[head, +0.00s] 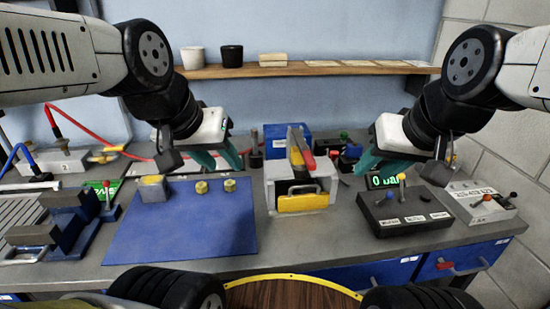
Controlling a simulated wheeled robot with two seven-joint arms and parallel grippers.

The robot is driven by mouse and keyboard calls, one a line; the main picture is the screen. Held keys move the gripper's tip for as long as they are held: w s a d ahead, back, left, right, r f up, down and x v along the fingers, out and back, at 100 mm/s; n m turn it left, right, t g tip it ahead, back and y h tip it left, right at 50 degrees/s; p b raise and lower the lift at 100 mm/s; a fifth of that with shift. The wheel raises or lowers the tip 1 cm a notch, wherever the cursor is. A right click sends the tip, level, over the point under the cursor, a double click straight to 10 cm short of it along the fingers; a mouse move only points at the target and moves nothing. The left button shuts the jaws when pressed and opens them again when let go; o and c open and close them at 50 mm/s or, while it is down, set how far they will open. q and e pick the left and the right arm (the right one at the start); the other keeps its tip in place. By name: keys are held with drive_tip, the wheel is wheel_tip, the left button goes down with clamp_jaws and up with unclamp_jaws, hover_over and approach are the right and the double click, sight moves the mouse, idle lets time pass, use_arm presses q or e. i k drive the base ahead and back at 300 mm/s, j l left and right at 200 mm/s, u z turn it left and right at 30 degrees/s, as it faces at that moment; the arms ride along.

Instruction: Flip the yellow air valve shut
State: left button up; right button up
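A small yellow lever (108,150), which looks like the air valve, sits at the right end of a grey block (55,163) marked 2 on the far left of the bench. A red hose runs over and past it. Its exact angle is hard to make out. My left gripper (218,160) has teal fingers that look apart and empty, to the right of the lever, above the back of a blue mat. My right gripper (383,163) also looks open and empty, above the right side of the bench, partly in front of a green-lit display (384,181) showing 0 and "bar".
A blue mat (190,230) holds a grey-yellow block and two yellow cylinders. A tool caddy (302,203) stands mid-bench. A black lever box (405,215) and a grey box (480,203) stand right. A dark vise (65,220) stands front left. A wooden shelf (300,69) spans the back wall.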

sight(117, 148)
drive_tip(key=z, duration=0.85)
drive_tip(key=u, duration=2.45)
drive_tip(key=i+j, duration=0.15)
drive_tip(key=j, duration=0.2)
drive_tip(key=i+j, duration=0.15)
drive_tip(key=j, duration=0.15)
drive_tip(key=i+j, duration=0.15)
drive_tip(key=j, duration=0.2)
drive_tip(key=i+j, duration=0.15)
drive_tip(key=j, duration=0.2)
